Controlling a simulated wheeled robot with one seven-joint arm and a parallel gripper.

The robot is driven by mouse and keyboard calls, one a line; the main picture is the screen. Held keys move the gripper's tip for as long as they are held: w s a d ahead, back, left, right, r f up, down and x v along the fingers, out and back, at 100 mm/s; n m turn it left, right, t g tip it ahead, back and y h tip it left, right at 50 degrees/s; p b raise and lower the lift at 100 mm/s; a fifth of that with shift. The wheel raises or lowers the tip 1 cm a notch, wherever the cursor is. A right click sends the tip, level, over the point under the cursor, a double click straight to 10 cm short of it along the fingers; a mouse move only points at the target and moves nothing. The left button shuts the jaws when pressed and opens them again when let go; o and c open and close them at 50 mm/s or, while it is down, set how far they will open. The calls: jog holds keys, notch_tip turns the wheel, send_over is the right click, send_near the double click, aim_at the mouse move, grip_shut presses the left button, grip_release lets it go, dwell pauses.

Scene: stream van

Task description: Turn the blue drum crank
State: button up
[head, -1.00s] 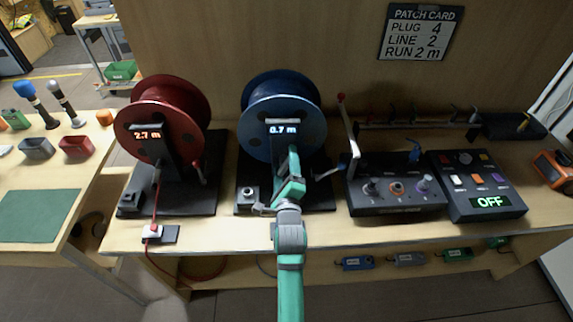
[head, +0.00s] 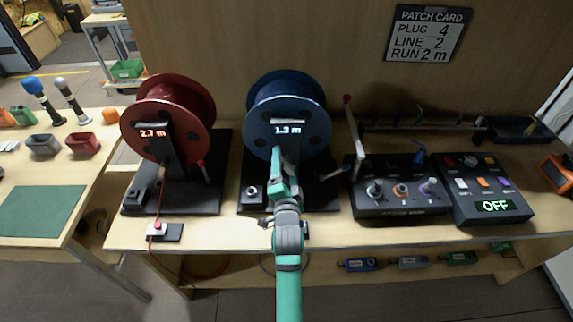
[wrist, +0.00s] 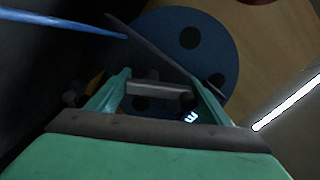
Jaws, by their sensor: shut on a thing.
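The blue drum (head: 309,96) stands upright on its black base (head: 321,196), with a lit readout (head: 288,129) of 1.3 m on its front post. My gripper (head: 277,158) is at the lower front of the drum, shut on its crank. The crank itself is mostly hidden behind my gripper and arm in the head view. In the wrist view my two fingers (wrist: 160,88) stand apart in front of the blue drum face (wrist: 215,48); the dark image leaves the grip's outline unclear.
A red drum (head: 196,97) reading 2.7 m stands close on the left. At right are a dark control box with knobs (head: 385,208) and a switch box (head: 508,218) showing OFF. A tall lever (head: 355,135) rises just right of the blue drum. A patch card (head: 429,34) hangs behind.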

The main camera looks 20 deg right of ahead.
jog(key=n, duration=0.4)
jog(key=shift+a+f, duration=0.2)
jog(key=shift+f, duration=0.1)
jog(key=n, duration=0.5)
jog(key=shift+w+f, duration=0.1)
jog(key=shift+f, duration=0.15)
jog(key=o, duration=1)
jog(key=shift+o, duration=0.2)
jog(key=v, duration=1.1)
jog(key=shift+w, duration=0.1)
